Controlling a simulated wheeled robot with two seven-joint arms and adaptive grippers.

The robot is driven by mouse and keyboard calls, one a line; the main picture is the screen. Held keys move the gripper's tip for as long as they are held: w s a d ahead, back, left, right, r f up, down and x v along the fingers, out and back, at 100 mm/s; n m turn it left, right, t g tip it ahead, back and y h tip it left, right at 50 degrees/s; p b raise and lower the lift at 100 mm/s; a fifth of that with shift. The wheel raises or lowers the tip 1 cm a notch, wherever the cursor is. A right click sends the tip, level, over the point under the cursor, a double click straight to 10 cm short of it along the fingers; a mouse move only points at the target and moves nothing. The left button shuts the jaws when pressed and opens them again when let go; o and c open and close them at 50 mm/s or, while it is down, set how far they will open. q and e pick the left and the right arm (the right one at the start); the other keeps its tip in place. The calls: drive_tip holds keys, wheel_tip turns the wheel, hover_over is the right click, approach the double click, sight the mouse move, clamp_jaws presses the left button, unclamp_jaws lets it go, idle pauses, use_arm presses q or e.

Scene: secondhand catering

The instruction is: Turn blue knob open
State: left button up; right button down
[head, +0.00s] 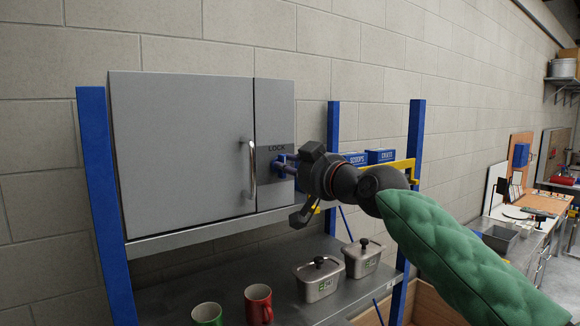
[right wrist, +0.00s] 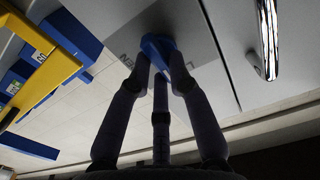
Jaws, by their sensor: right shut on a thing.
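The blue knob (head: 281,163) sits on the grey panel to the right of the cabinet door, just below the word LOCK. My right gripper (head: 293,166) reaches it from the right and is shut on it. In the right wrist view the fingers close around the blue knob (right wrist: 157,44), and part of a word shows on the dark label beside it. The fingers hide part of the knob, so I cannot tell its exact turn. The grey cabinet (head: 185,150) has its door shut, with a silver handle (head: 252,172). My left gripper is not in view.
The cabinet stands on a blue-framed rack (head: 97,180). Blue boxes (head: 380,156) and a yellow bracket (head: 402,170) are behind my right wrist. Below, a metal shelf holds a green mug (head: 207,314), a red mug (head: 258,304) and two lidded steel tins (head: 319,281).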

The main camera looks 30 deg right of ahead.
drive_tip(key=shift+m, duration=0.4)
drive_tip(key=m+p, duration=0.1)
drive_tip(key=m, duration=0.4)
drive_tip(key=m+p, duration=0.2)
drive_tip(key=m, duration=0.4)
drive_tip(key=m+p, duration=0.1)
drive_tip(key=m, duration=0.4)
drive_tip(key=shift+f+m+p, duration=0.4)
drive_tip(key=shift+f+m, duration=0.1)
drive_tip(key=shift+m, duration=0.2)
drive_tip(key=c, duration=1.1)
unclamp_jaws()
drive_tip(key=shift+c, duration=0.2)
